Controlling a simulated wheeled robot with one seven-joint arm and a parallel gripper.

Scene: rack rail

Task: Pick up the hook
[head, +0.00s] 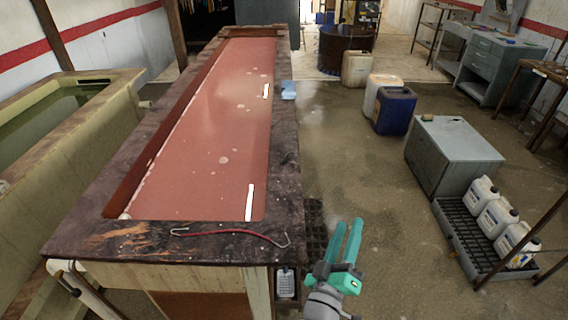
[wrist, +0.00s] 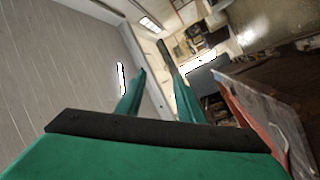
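The hook (head: 232,233) is a thin dark red rod with pale bent ends. It lies on the near wooden rim of the long vat (head: 118,242), running left to right, with its right end near the rim's right corner. My gripper (head: 347,240) has teal fingers. It is to the right of the vat and of the hook, over the floor, apart from both. Its fingers stand apart with nothing between them. In the wrist view the two teal fingers (wrist: 162,88) are also spread and empty.
The vat holds reddish liquid (head: 215,130) with white strips on it. A grey cabinet (head: 452,150), a blue container (head: 393,110) and several white jugs in a black tray (head: 470,245) stand to the right. The floor between vat and cabinet (head: 350,165) is mostly clear.

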